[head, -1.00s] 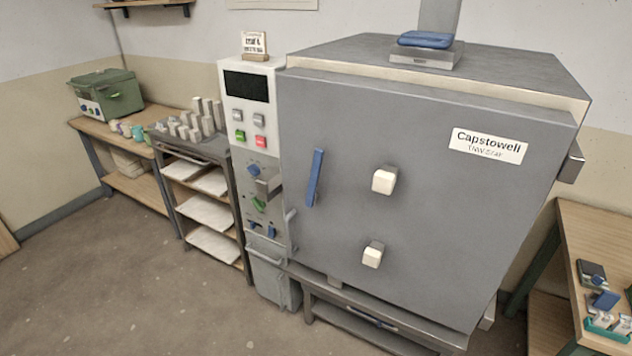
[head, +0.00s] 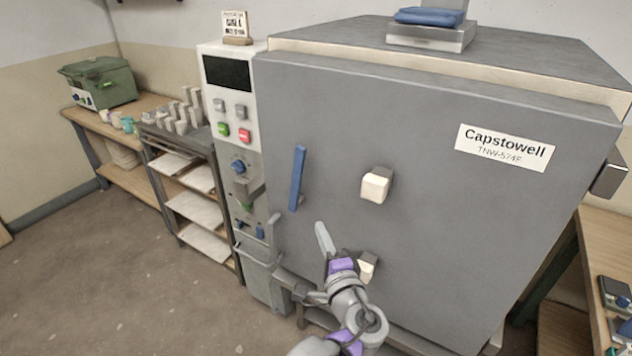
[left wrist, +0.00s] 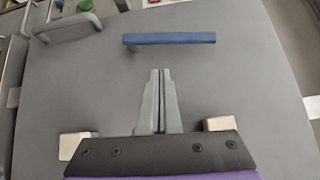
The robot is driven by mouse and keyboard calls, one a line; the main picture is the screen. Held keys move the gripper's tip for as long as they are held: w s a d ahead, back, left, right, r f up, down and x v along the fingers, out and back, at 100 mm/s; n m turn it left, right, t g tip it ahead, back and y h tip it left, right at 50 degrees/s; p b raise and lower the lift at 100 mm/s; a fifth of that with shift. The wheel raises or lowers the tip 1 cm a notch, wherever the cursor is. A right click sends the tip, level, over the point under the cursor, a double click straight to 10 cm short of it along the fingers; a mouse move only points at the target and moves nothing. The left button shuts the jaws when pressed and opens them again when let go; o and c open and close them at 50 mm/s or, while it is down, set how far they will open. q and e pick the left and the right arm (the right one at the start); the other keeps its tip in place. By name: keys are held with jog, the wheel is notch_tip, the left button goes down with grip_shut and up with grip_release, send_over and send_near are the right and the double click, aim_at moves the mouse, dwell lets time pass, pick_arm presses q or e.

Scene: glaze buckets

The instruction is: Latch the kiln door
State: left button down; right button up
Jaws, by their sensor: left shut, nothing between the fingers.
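The kiln door (head: 420,140) is a large grey panel; I cannot tell whether it is fully closed. A blue upright handle (head: 298,178) sits near its left edge and shows lying across the left wrist view (left wrist: 168,38). A small grey lever (head: 272,224) shows at the door's left edge, below the blue handle. My left gripper (head: 320,228) is shut and empty, in front of the door, below and right of the blue handle. In the left wrist view its fingertips (left wrist: 160,72) point toward that handle, apart from it. My right gripper is out of view.
Two pale plugs stick out of the door, the upper (head: 376,186) and the lower (head: 367,265), partly behind my left arm. A control panel (head: 228,110) stands left of the door. A shelf rack (head: 195,208) and benches flank the kiln. The floor at left is clear.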

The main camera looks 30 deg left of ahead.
aim_at(296, 181)
pick_arm(q)
jog(key=shift+w+d+r+m+t, duration=0.6)
jog(key=shift+w+d+r+t, duration=0.1)
jog(key=shift+w+d+r, duration=0.25)
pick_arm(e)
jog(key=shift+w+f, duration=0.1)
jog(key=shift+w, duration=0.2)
pick_arm(q)
jog(key=shift+s+a+r+p+x, duration=0.15)
jog(key=shift+s+a+x, duration=0.25)
jog(key=shift+x, duration=1.75)
jog(key=shift+s+a+r+p+x, duration=0.1)
jog(key=shift+s+a+p+x, duration=0.25)
jog(key=shift+x, duration=1.8)
jog(key=shift+s+a+r+p+x, duration=0.1)
jog(key=shift+s+a+x, duration=0.25)
jog(key=shift+x, duration=1.8)
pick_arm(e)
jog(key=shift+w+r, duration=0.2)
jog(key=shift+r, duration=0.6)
pick_arm(q)
jog(key=shift+w+a, duration=0.1)
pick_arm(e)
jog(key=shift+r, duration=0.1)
